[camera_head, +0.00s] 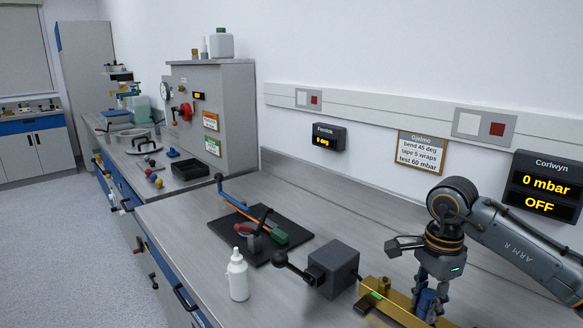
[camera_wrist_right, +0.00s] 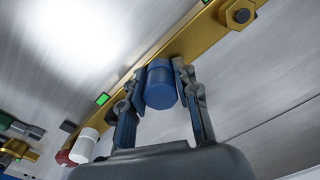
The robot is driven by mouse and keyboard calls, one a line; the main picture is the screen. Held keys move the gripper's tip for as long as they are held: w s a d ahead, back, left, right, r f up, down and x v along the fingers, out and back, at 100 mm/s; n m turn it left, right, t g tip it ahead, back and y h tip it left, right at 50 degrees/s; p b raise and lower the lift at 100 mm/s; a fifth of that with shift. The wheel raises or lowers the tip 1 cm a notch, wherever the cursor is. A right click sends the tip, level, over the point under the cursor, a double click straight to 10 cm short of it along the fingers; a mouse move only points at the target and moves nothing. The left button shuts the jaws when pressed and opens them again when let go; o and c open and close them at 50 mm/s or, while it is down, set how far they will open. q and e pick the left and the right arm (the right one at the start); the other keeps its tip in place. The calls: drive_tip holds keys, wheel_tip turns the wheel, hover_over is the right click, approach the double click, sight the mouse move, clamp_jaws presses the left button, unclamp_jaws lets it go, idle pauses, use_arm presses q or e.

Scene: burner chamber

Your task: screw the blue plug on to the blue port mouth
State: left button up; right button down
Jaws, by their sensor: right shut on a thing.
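The blue plug (camera_wrist_right: 161,88) is a short blue cylinder between the fingers of my right gripper (camera_wrist_right: 160,74) in the right wrist view. The fingers are shut on its two sides. In the head view my right gripper (camera_head: 428,290) points down over the brass bar (camera_head: 394,312), with the blue plug (camera_head: 427,302) partly hidden between its fingers. The brass bar (camera_wrist_right: 203,37) runs behind the plug in the wrist view. The blue port mouth cannot be made out, and I cannot tell whether the plug touches it. My left gripper is out of view.
A grey block (camera_head: 334,268) with a dark ball-ended lever stands left of the bar. A white bottle (camera_head: 238,276) and a black bending board (camera_head: 262,240) are farther left. The Corlwyn display (camera_head: 548,188) reads 0 mbar, OFF.

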drive_tip(key=m, duration=0.4)
drive_tip(key=shift+m, duration=0.4)
drive_tip(key=m, duration=0.3)
drive_tip(key=shift+w+m+p, duration=0.1)
drive_tip(key=shift+m+p, duration=0.2)
drive_tip(key=shift+p, duration=0.1)
drive_tip(key=shift+m, duration=0.9)
drive_tip(key=m+p, duration=0.1)
drive_tip(key=m, duration=0.3)
drive_tip(key=shift+d, duration=0.1)
drive_tip(key=m, duration=0.6)
drive_tip(key=shift+w+p, duration=0.1)
drive_tip(key=shift+p, duration=0.25)
drive_tip(key=c, duration=0.9)
unclamp_jaws()
